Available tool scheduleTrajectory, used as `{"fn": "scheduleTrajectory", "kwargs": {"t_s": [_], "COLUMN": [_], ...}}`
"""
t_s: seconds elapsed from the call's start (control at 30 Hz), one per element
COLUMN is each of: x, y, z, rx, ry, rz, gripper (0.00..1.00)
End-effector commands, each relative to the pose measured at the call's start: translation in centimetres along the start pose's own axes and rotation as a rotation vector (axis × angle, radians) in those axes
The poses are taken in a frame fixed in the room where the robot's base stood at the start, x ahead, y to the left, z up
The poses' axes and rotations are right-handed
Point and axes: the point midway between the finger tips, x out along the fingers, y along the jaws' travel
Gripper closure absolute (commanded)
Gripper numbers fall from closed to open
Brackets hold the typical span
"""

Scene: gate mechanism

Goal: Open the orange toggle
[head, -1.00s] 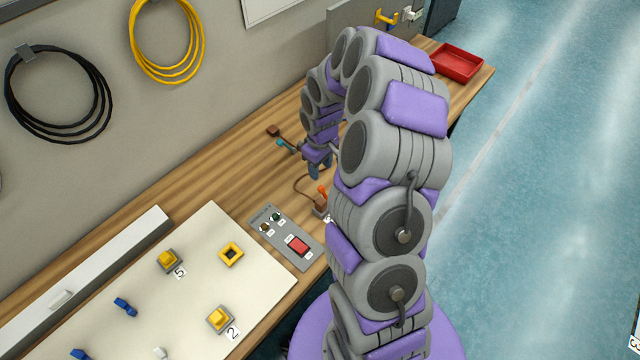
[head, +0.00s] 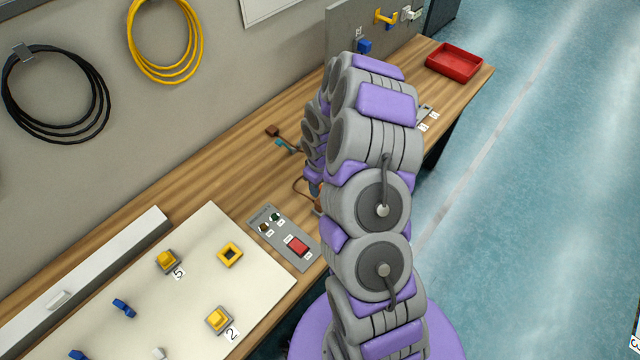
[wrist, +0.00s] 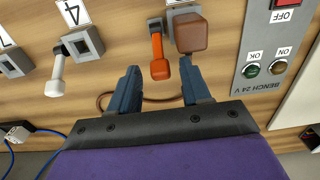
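The orange toggle (wrist: 158,58) shows in the wrist view as an orange lever on a grey base, just beyond my fingertips and roughly between them. My gripper (wrist: 163,82) is open and empty, with its two dark blue fingers apart. A brown block-like knob (wrist: 191,35) sits right beside the toggle, close to the right finger in that view. In the head view my arm hides the toggle and most of my gripper.
A white toggle (wrist: 55,85) on a grey base marked 4 stands to the left in the wrist view. The bench control panel (head: 284,237) with a red switch (head: 298,246) lies nearby. A red tray (head: 454,61) sits at the bench's far end.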

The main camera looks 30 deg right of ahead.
Motion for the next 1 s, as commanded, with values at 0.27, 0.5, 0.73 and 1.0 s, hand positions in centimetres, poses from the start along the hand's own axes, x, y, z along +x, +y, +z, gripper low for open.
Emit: {"fn": "scheduleTrajectory", "kwargs": {"t_s": [0.27,0.5,0.73,1.0], "x": [-0.01,-0.03,-0.04,-0.32], "y": [0.0,0.02,0.03,0.17], "z": [-0.02,-0.03,0.09,0.85], "rx": [0.0,0.0,0.0,0.004], "ry": [0.0,0.001,0.009,0.111], "rz": [0.0,0.0,0.0,0.0], "gripper": [0.8,1.0,1.0,1.0]}}
